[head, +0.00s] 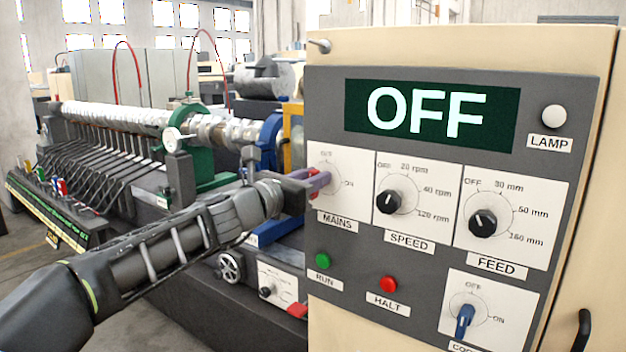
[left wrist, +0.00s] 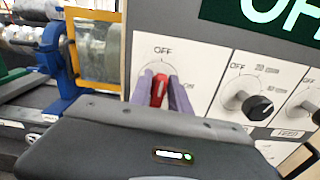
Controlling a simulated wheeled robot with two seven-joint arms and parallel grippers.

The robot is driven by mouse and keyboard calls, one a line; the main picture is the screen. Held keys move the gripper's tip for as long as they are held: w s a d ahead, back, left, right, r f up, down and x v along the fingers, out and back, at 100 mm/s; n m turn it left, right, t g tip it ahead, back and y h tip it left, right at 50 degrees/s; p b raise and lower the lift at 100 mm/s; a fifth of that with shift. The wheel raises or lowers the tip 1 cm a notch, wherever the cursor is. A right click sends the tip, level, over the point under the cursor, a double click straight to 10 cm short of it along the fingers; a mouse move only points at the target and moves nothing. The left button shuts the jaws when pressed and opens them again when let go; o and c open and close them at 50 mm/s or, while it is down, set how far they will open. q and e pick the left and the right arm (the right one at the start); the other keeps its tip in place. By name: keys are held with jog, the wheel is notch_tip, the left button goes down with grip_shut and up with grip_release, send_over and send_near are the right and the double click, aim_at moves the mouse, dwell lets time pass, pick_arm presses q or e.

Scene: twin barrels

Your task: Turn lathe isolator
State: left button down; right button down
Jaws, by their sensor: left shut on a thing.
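The isolator is the MAINS switch on the control panel, with a red handle (left wrist: 158,92) on a white plate (head: 338,200) marked OFF and ON. My left gripper (head: 319,184) reaches it from the left, and its purple fingers are shut on the red handle, one on each side, in the left wrist view (left wrist: 164,91). The handle points up towards the OFF mark, and its lower part is hidden by the gripper. The display (head: 428,115) above reads OFF. My right gripper is not in view.
To the right are the SPEED knob (head: 389,202) and FEED knob (head: 482,222). Below are a green RUN button (head: 322,260), a red HALT button (head: 388,284) and a blue-handled switch (head: 465,320). The lamp (head: 554,116) looks pale. The lathe (head: 180,175) stands behind my left arm.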

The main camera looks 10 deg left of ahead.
pick_arm(q)
jog(key=m, duration=0.1)
jog(key=m+b, duration=0.1)
jog(key=m, duration=0.1)
jog(key=m+b, duration=0.1)
jog(key=shift+s+d+f, duration=0.1)
jog(key=shift+d+f, duration=0.1)
jog(key=shift+d, duration=0.1)
jog(key=shift+s+d+f+m+b, duration=0.15)
jog(key=shift+m+b, duration=0.9)
jog(key=shift+m, duration=1.15)
jog(key=shift+w+d+f+m+b, duration=0.1)
jog(key=shift+f+m+b, duration=0.2)
jog(key=shift+m+b, duration=1.3)
jog(key=shift+s+d+f+m+b, duration=0.15)
jog(key=shift+m+b, duration=0.3)
jog(key=shift+m, duration=2.35)
jog(key=c, duration=1.4)
grip_release()
